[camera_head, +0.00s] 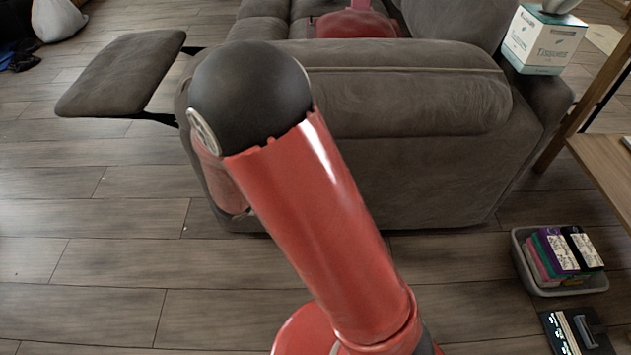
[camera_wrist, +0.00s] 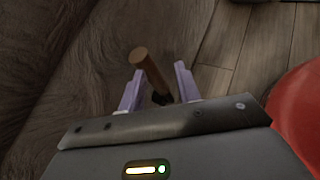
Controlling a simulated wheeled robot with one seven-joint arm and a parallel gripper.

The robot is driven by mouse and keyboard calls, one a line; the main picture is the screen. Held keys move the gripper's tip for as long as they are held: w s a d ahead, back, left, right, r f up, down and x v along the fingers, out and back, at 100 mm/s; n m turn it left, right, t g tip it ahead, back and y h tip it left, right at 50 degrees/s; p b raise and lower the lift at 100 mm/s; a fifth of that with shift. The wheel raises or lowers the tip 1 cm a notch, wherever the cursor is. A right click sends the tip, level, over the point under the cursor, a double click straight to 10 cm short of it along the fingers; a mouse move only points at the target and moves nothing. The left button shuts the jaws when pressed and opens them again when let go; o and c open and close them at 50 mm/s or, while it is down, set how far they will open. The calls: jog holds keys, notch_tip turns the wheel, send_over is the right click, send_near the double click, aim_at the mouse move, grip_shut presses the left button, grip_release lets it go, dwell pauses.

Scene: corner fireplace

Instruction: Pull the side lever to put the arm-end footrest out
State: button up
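The grey sofa (camera_head: 400,150) stands with its near arm side facing me in the head view. A padded footrest (camera_head: 125,75) sticks out at the left, held out from the sofa front on dark struts. The side lever (camera_wrist: 150,68), a brown wooden-looking rod with a dark base, shows in the wrist view beside the sofa's upholstery (camera_wrist: 60,75). My gripper (camera_wrist: 158,80) is open, with its two pale purple fingers on either side of the lever and gaps showing. In the head view my arm hides the gripper and the lever.
A tissue box (camera_head: 543,40) sits at the sofa's back right. A wooden table (camera_head: 605,160) stands at the right edge. A grey bin of colourful boxes (camera_head: 570,285) and a dark item (camera_head: 577,332) lie on the floor at right.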

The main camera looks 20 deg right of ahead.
jog(key=a+f+p+v, duration=0.1)
jog(key=p+v, duration=0.2)
jog(key=v, duration=0.5)
jog(key=shift+a+p, duration=0.3)
dwell(0.6)
dwell(0.5)
